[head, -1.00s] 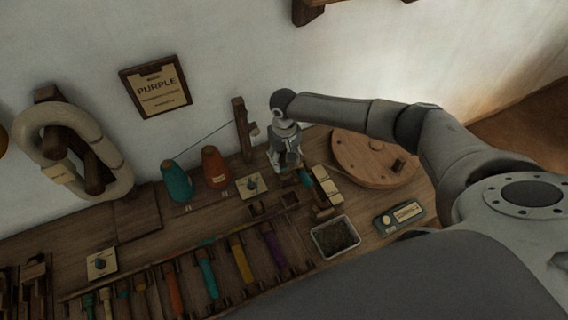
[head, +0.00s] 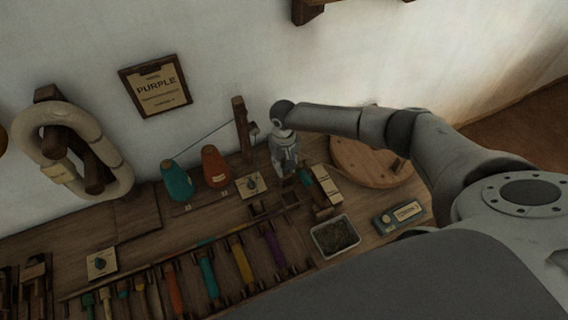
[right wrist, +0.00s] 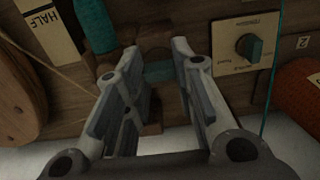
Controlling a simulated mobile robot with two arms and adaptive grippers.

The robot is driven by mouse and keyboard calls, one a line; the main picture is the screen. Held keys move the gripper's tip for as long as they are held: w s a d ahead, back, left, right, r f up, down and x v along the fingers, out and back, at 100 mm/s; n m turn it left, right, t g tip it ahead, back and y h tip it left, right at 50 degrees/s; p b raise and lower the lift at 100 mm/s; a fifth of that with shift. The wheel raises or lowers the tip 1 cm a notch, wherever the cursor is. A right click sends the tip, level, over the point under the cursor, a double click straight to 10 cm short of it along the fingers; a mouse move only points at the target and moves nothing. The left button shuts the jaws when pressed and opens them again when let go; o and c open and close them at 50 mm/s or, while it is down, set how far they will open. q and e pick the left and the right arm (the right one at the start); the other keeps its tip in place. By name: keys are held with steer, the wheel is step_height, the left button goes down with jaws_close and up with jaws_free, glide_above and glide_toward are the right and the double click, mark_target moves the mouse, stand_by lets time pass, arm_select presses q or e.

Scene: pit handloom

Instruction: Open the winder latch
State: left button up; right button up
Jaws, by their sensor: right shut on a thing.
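My right gripper (head: 288,175) is low over the bench beside the wooden winder post (head: 244,128). In the right wrist view, its fingers (right wrist: 158,62) stand either side of a short teal piece in a dark wooden mount, which I take to be the winder latch (right wrist: 160,71). The fingers are shut on it. In the head view the gripper hides most of this piece. My left gripper is out of view.
A plate with a dial (head: 251,184) sits left of the gripper. Teal (head: 177,181) and orange-brown (head: 215,167) yarn cones stand further left. A round wooden disc (head: 372,160), a tray of dark bits (head: 335,236) and a small box (head: 399,217) lie to the right.

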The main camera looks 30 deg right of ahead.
steer(key=shift+n, duration=0.3)
steer(key=n, duration=0.3)
steer(key=shift+n+p, duration=0.3)
steer(key=n, duration=0.9)
steer(key=shift+n, duration=2.3)
steer(key=o, duration=1)
